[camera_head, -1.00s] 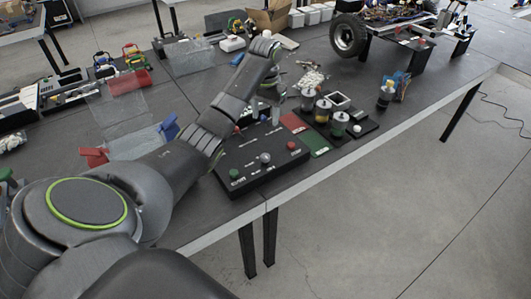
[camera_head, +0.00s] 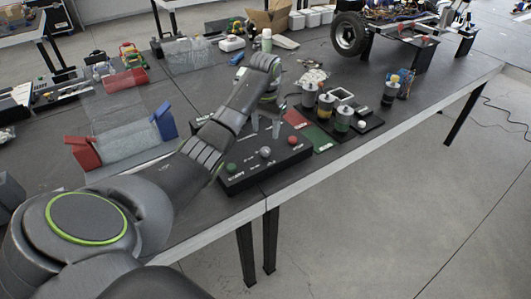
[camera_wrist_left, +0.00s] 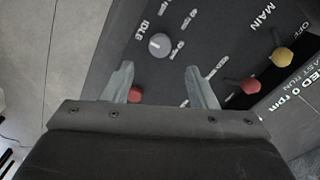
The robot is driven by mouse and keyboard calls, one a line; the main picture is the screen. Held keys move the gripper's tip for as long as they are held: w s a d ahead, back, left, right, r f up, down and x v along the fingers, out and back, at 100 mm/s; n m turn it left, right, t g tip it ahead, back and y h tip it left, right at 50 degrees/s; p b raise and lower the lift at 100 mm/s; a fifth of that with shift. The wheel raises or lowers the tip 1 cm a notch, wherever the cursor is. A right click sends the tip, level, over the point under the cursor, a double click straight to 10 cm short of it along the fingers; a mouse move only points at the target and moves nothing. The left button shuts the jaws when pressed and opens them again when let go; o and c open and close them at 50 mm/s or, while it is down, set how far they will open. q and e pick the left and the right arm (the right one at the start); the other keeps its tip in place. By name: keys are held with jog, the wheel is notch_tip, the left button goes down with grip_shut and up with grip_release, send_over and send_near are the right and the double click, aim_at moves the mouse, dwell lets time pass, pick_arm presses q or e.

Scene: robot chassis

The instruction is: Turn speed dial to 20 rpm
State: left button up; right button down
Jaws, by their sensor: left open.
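The black control box (camera_head: 240,182) sits near the table's front edge, with green, silver and red controls along its front. My left gripper (camera_head: 265,128) is open and empty above the box's back part. In the left wrist view, a round grey dial (camera_wrist_left: 159,44) with a pale mark lies just beyond and between the open fingertips (camera_wrist_left: 160,70), with IDLE lettered beside it. A red button (camera_wrist_left: 135,95) shows by one finger. A red-tipped lever (camera_wrist_left: 250,86) and a yellow-tipped lever (camera_wrist_left: 283,56) stand to the right. A panel lettered with rpm shows 0 at the right edge. My right gripper is not seen.
A black tray (camera_head: 372,122) with several jars stands right of the box, beside red and green cards (camera_head: 317,138). A mesh bin with red and blue ends (camera_head: 83,152) lies left. A wheeled chassis (camera_head: 350,35) stands at the back.

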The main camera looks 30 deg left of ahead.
aim_at(266, 149)
pick_arm(q)
notch_tip(266, 149, down, 8)
jog(key=shift+r, duration=0.15)
jog(key=shift+s, duration=0.1)
jog(key=shift+c, duration=0.4)
jog(key=c, duration=0.9)
jog(key=shift+r+m+p, duration=0.25)
jog(key=shift+m+p, duration=0.65)
jog(key=shift+p, duration=0.45)
jog(key=shift+m+p, duration=1.1)
jog(key=shift+m, duration=0.1)
jog(key=m+p, duration=0.2)
jog(key=m, duration=0.1)
jog(key=shift+m, duration=0.3)
jog(key=shift+f+m+p, duration=0.15)
jog(key=shift+m+p, duration=0.4)
jog(key=shift+m, duration=1.35)
